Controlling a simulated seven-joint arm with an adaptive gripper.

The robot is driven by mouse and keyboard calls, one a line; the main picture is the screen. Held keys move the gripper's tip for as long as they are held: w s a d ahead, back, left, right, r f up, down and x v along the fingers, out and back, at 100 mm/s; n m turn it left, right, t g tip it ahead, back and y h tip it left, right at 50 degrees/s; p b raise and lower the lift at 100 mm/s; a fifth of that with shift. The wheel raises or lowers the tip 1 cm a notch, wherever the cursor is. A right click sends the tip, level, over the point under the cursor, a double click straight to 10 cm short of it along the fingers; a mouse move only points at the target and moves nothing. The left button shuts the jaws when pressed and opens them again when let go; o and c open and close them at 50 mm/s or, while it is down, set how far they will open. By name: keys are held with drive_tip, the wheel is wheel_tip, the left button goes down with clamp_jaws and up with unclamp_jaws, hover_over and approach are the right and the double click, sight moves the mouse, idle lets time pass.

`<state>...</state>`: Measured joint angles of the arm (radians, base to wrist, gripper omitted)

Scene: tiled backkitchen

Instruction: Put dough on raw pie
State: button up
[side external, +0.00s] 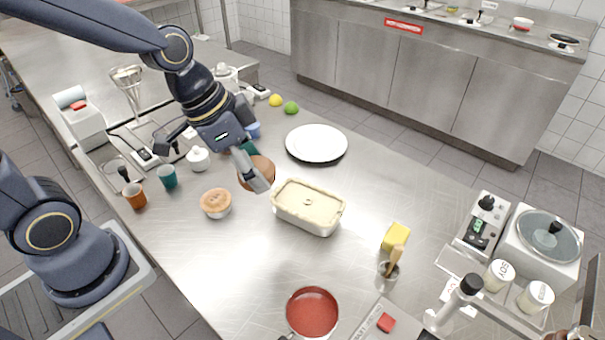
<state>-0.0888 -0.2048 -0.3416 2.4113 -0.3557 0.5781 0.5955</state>
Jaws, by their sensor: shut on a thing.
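My gripper (256,176) is near the middle of the counter in the side external view, with its fingers pointing down. It is shut on a round brown thing (265,166), partly hidden by the near finger. I cannot tell for sure whether this is the dough. A cream rectangular dish with a pale flat top and a small mark in its middle (322,206) stands just right of the gripper; it looks like a raw pie. A small round golden-topped pie in a pale dish (215,201) stands to the left of the gripper. The gripper is apart from both.
A white plate (316,144) lies behind the rectangular dish. A red-filled pan (312,308) is at the front. A yellow block (396,236) and a small container with a wooden-handled tool (389,269) stand to the right. Cups (134,195) stand at left. Counter between dish and pan is clear.

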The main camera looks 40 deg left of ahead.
drive_tip(key=w+d+f, duration=0.1)
drive_tip(key=w+f, duration=0.1)
drive_tip(key=w, duration=0.2)
hover_over(313, 201)
drive_tip(key=s, duration=0.2)
drive_tip(key=f, duration=0.3)
drive_tip(key=a+f, duration=0.1)
drive_tip(key=f, duration=0.1)
drive_tip(key=shift+w+f, duration=0.25)
drive_tip(key=shift+f, duration=0.1)
drive_tip(key=shift+s+a+x, duration=0.15)
drive_tip(key=shift+x, duration=0.75)
drive_tip(key=shift+s+a+x, duration=0.1)
drive_tip(key=shift+s+x, duration=0.05)
drive_tip(key=shift+x, duration=0.75)
drive_tip(key=shift+f, duration=0.35)
drive_tip(key=o, duration=1.2)
